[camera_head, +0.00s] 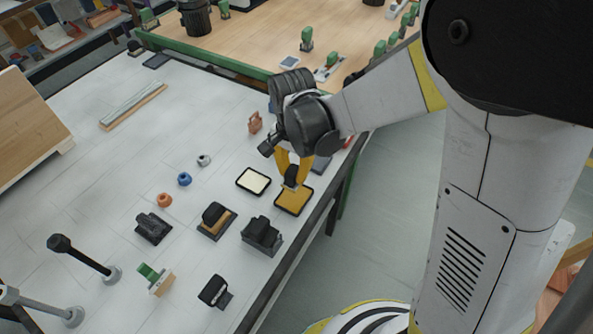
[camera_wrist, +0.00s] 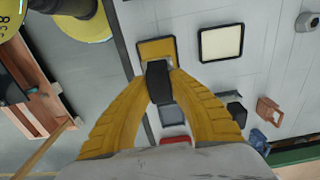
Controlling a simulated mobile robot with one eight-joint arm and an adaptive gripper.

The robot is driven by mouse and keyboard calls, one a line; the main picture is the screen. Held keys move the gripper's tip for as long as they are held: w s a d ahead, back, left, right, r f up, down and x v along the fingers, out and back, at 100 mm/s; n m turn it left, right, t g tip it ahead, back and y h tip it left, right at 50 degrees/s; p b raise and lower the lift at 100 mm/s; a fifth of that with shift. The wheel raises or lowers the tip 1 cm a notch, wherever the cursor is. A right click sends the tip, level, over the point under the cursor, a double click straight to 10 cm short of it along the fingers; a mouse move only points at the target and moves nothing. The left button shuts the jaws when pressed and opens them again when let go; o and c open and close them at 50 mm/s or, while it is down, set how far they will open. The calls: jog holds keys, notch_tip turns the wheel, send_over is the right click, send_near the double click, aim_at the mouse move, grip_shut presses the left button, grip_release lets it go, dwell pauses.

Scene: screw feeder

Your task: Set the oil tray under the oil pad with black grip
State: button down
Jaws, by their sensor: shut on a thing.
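My gripper (camera_head: 291,172) has its yellow fingers shut on a black grip (camera_head: 291,178); the grip also shows between the fingertips in the wrist view (camera_wrist: 158,84). A small pale part shows under the grip, probably the held thing's base, mostly hidden. A dark-rimmed amber tray (camera_head: 294,201) lies at the table's right edge, just below the grip in the head view; it also shows in the wrist view (camera_wrist: 157,47). I cannot tell whether the held thing touches it. Another pad with a black grip (camera_head: 215,219) stands on an orange-brown base to the left.
A cream tray (camera_head: 253,181) lies left of the amber one. Black blocks (camera_head: 262,235) (camera_head: 154,227) and a black stamp-like thing (camera_head: 214,291) stand nearer the front. A green-gripped block (camera_head: 155,278) is at front left. The table's middle left is fairly clear.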

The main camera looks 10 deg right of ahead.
jog(key=shift+f, duration=0.1)
notch_tip(320, 180, down, 5)
jog(key=b, duration=0.4)
jog(key=shift+f+b, duration=0.2)
jog(key=shift+b, duration=0.1)
dwell(0.4)
jog(key=shift+f+b, duration=0.45)
jog(key=shift+f+b, duration=0.3)
jog(key=shift+b, duration=0.3)
dwell(2.7)
jog(key=shift+r, duration=0.15)
notch_tip(320, 180, up, 7)
jog(key=p, duration=0.5)
dwell(0.7)
